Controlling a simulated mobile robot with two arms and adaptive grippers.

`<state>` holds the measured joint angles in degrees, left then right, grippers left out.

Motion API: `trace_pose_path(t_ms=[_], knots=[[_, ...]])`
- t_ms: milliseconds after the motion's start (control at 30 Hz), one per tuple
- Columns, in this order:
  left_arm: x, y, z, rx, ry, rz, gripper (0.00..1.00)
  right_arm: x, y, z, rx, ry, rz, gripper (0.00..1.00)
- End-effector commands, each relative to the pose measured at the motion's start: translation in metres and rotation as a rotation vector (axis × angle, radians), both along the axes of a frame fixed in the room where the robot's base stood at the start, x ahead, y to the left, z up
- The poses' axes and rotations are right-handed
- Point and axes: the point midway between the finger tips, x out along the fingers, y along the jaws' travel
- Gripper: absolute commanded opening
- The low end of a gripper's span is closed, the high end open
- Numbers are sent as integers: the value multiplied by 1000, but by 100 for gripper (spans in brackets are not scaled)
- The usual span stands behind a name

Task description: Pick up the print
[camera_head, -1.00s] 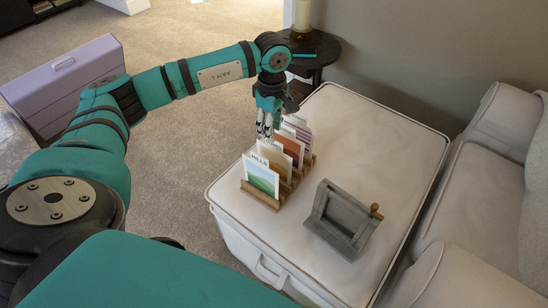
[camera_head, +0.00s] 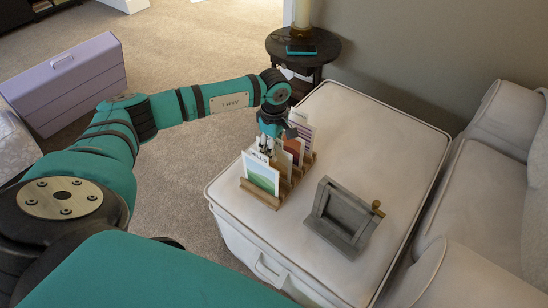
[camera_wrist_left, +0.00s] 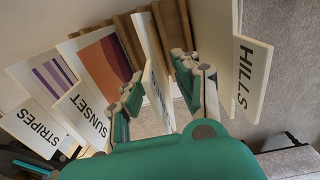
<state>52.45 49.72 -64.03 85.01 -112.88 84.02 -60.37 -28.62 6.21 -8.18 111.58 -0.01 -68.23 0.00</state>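A wooden slotted rack (camera_head: 262,196) on the white ottoman holds several upright prints. The front one is the green-and-white HILLS print (camera_head: 262,175); it shows at the right of the left wrist view (camera_wrist_left: 250,75). The orange SUNSET print (camera_wrist_left: 98,75) and purple STRIPES print (camera_wrist_left: 42,95) stand farther back. Between HILLS and SUNSET, another print (camera_wrist_left: 157,88) is seen nearly edge-on, its picture hidden. My left gripper (camera_head: 266,148) is low over the rack. Its fingers are apart, one on each side of that print, with visible gaps. My right gripper is not in view.
A grey wooden frame with a brass knob (camera_head: 343,217) stands right of the rack on the ottoman (camera_head: 390,130). A dark side table (camera_head: 302,60) stands behind. A white sofa (camera_head: 480,200) is at right, a lilac box (camera_head: 66,82) at left.

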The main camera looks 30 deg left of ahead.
Motion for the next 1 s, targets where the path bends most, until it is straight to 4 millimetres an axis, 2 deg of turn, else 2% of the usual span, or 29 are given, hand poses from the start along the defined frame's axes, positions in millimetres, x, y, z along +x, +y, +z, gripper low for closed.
trace_pose_path(t_ms=[67, 300, 733, 833, 900, 1000], knots=[[0, 0, 0, 0, 0, 0, 29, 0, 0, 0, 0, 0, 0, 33], [0, 0, 1, 0, 0, 0, 0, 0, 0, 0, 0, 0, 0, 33], [1, 0, 6, -1, -2, 0, 0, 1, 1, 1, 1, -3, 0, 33], [1, 0, 20, -1, -3, -1, 0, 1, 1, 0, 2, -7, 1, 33], [1, 0, 34, 0, -6, 0, 0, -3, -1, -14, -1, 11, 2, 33], [1, 0, 55, -1, -5, 0, 0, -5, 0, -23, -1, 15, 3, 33]])
